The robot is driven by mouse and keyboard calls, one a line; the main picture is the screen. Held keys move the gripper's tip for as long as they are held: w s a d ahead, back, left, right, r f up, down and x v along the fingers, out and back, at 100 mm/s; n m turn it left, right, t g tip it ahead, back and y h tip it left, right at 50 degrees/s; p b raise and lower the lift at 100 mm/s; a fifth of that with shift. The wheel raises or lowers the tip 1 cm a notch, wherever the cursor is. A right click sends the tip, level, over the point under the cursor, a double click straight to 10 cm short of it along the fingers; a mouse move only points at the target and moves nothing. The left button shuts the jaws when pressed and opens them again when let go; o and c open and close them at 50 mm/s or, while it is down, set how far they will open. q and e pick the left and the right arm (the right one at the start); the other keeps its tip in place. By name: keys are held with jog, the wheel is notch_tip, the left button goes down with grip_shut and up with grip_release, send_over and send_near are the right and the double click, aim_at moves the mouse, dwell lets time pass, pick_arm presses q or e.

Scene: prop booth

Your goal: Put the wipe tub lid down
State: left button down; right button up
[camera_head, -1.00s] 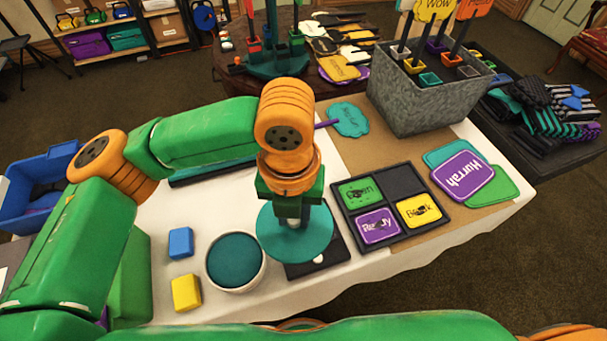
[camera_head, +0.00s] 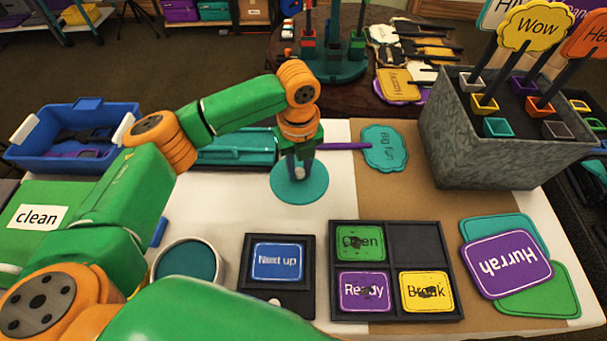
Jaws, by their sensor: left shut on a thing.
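The wipe tub lid is a flat teal disc (camera_head: 286,194) with a small knob in its middle. My left gripper (camera_head: 299,168) points down over the disc and is shut on the knob. The lid is level, at or just above the white cloth behind the "Next up" card; I cannot tell whether it touches. The round tub (camera_head: 188,265), white-rimmed and teal inside, stands at the front left, uncovered and partly hidden by my left arm. My right gripper is not in view.
A dark frame holds the "Next up" card (camera_head: 277,262). A card tray (camera_head: 407,311) stands to its right. A teal case (camera_head: 235,148) lies left of the lid, and the "Big fun" sign (camera_head: 385,148) lies right. A grey sign box (camera_head: 470,150) is further right.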

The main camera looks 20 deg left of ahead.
aim_at(302, 177)
pick_arm(q)
jog(key=f, duration=0.2)
jog(key=w+f, duration=0.1)
jog(key=f, duration=0.1)
jog(key=shift+w+f, duration=0.2)
jog(key=shift+f, duration=0.2)
jog(key=shift+d+f, duration=0.1)
jog(key=shift+f, duration=0.05)
jog(key=c, duration=0.7)
grip_release()
jog(key=shift+o, duration=0.2)
notch_tip(302, 177, up, 12)
jog(key=shift+r, duration=0.25)
